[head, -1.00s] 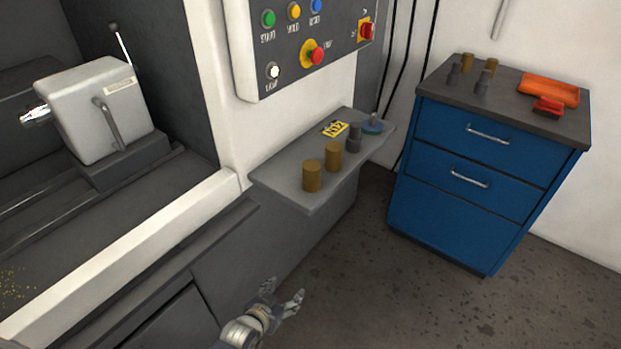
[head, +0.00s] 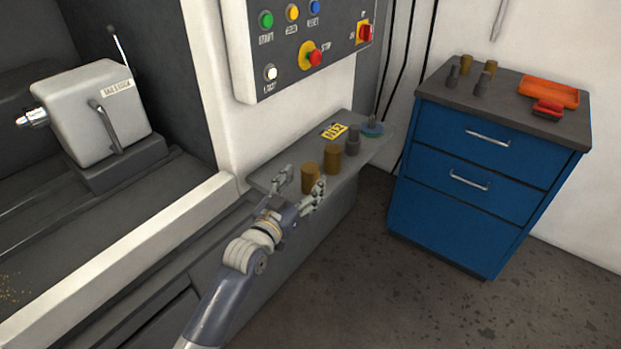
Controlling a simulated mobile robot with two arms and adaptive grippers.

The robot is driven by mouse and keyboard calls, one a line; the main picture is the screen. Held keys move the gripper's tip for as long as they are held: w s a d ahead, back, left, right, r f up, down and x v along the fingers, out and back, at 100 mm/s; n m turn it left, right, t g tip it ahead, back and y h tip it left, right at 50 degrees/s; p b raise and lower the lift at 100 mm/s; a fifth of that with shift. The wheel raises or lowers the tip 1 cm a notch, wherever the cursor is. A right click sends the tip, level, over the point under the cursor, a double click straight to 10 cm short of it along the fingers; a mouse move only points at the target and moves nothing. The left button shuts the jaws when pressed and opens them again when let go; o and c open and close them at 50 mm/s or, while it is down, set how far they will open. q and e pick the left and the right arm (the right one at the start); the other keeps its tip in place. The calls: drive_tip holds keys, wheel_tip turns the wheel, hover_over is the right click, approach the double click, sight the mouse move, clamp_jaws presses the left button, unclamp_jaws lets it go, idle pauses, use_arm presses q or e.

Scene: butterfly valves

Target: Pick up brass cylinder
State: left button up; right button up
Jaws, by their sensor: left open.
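Two brass cylinders stand upright on the grey shelf (head: 365,158) of the machine. The nearer brass cylinder (head: 311,177) is at the shelf's near end, and the second brass cylinder (head: 332,158) stands just behind it to the right. My left gripper (head: 299,187) is open and empty, with one finger to the left of the nearer cylinder and the other at its lower right. The fingers appear around its near side; I cannot tell whether they touch it. My right gripper is not in view.
A control panel (head: 290,75) is above. A blue cabinet (head: 470,190) at right bears more cylinders and an orange tray (head: 548,92).

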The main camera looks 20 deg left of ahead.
sight(310, 166)
use_arm(q)
drive_tip(key=shift+w+d+r+p, duration=0.1)
drive_tip(key=shift+w+r+p, duration=0.1)
drive_tip(key=shift+w, duration=1.15)
drive_tip(key=shift+w+d+r+p, duration=0.1)
drive_tip(key=shift+w+p, duration=0.05)
drive_tip(key=shift+w, duration=1.2)
clamp_jaws()
drive_tip(key=shift+w+a+r, duration=0.1)
drive_tip(key=shift+r, duration=0.15)
